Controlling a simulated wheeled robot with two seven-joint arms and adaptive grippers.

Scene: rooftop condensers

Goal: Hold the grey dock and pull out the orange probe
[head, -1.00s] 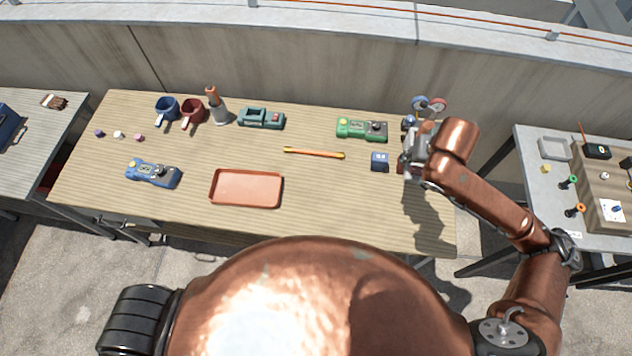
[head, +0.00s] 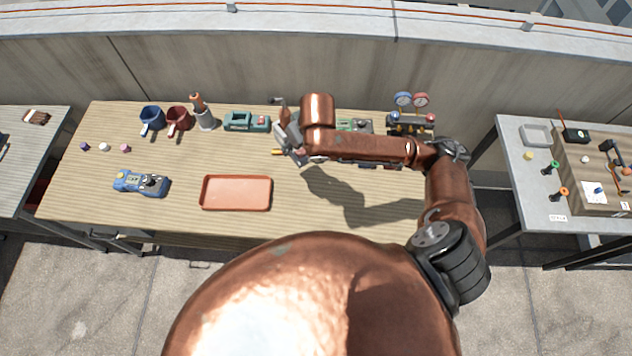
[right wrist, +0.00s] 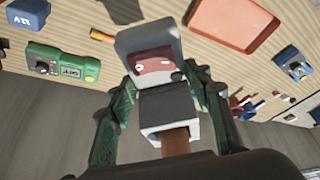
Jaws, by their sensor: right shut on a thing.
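My left gripper is not in view.
An orange tray (head: 236,207) and a blue meter (head: 140,184) lie nearer. A gauge set (head: 410,120) stands at the back right. The front of the table is mostly clear.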

